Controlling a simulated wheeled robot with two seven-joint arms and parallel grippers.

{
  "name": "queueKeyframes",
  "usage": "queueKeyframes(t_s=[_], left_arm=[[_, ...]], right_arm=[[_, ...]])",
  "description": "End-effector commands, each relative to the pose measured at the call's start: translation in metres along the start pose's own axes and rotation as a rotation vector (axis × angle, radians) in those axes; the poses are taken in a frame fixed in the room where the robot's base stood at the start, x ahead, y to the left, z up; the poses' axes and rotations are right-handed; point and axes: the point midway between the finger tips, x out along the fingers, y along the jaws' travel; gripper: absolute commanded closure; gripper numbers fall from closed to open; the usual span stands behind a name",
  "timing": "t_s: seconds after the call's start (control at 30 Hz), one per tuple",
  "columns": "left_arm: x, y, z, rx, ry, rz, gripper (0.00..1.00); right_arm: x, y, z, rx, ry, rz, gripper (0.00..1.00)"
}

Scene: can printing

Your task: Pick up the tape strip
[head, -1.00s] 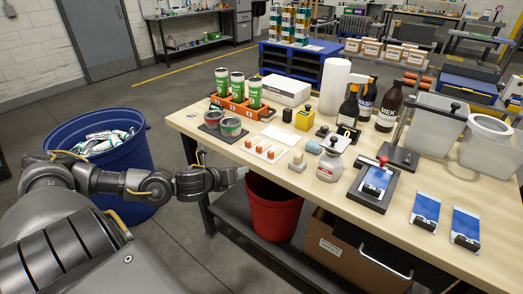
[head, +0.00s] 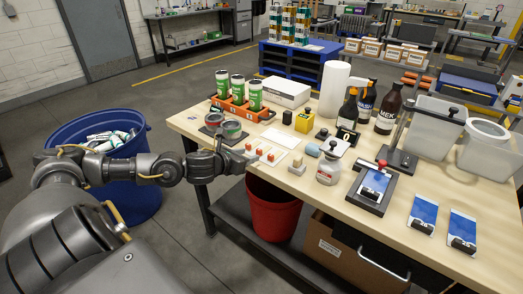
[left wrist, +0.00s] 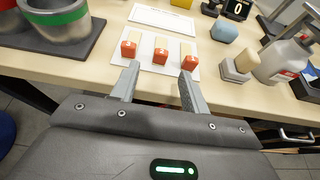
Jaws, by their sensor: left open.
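A white card (left wrist: 187,72) lies near the table's front edge. On it sit three cream tape strips, each with an orange numbered end; the middle tape strip (left wrist: 161,48) is straight ahead in the left wrist view. The card also shows in the head view (head: 281,147). My left gripper (left wrist: 160,71) is open and empty. Its fingers are at the card's near side, one to each side of the middle strip's orange end. In the head view my left gripper (head: 249,158) partly covers the card's left end. Contact cannot be told. My right gripper is not in view.
Grey-rimmed cups on a dark mat (left wrist: 92,38) stand just left of the card. A red bin (head: 272,208) is below the edge.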

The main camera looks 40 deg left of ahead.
Motion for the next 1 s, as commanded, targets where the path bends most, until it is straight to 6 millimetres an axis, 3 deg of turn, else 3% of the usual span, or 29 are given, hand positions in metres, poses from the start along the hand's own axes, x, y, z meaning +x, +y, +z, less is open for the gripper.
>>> queueKeyframes(t_s=[0.27, 0.6, 0.87, 1.0], left_arm=[[0.009, 0.000, 0.002, -0.002, 0.000, 0.001, 0.55], [0.052, 0.000, 0.002, -0.001, 0.001, 0.000, 0.55], [0.054, 0.000, 0.000, 0.000, 0.002, 0.000, 0.55], [0.054, 0.000, 0.000, 0.000, 0.002, 0.000, 0.72]], right_arm=[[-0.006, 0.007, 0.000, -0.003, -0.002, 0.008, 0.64], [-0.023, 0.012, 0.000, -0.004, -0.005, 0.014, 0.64], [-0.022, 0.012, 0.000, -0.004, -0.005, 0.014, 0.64], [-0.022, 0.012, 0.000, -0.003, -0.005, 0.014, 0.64]])
